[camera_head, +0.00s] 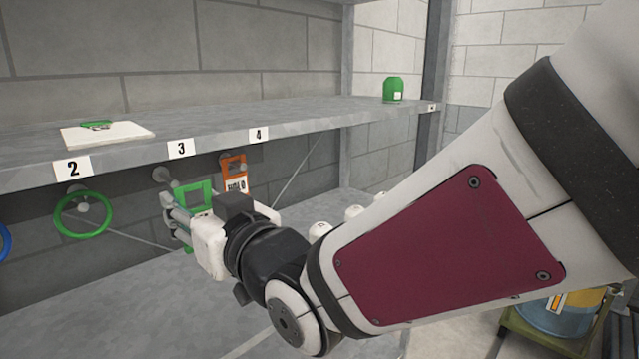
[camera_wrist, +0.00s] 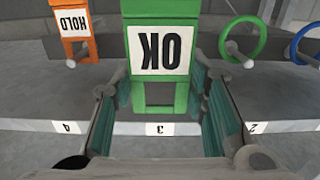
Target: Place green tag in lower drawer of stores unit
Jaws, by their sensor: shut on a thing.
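The green tag (camera_head: 198,193) is a rectangular frame with a white "OK" label, which reads upside down in the wrist view (camera_wrist: 160,50). The tag is just below shelf label 3, close to a wall peg (camera_head: 161,174). I cannot tell whether the tag still touches the peg. The stores unit and its lower drawer are not identifiable in either view.
An orange HOLD tag (camera_head: 234,172) hangs right of the green tag. A green handwheel (camera_head: 83,215) and a blue wheel are to the left. The grey shelf (camera_head: 300,112) runs just above my gripper, bearing a white board (camera_head: 75,136) and a green container (camera_head: 393,89).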

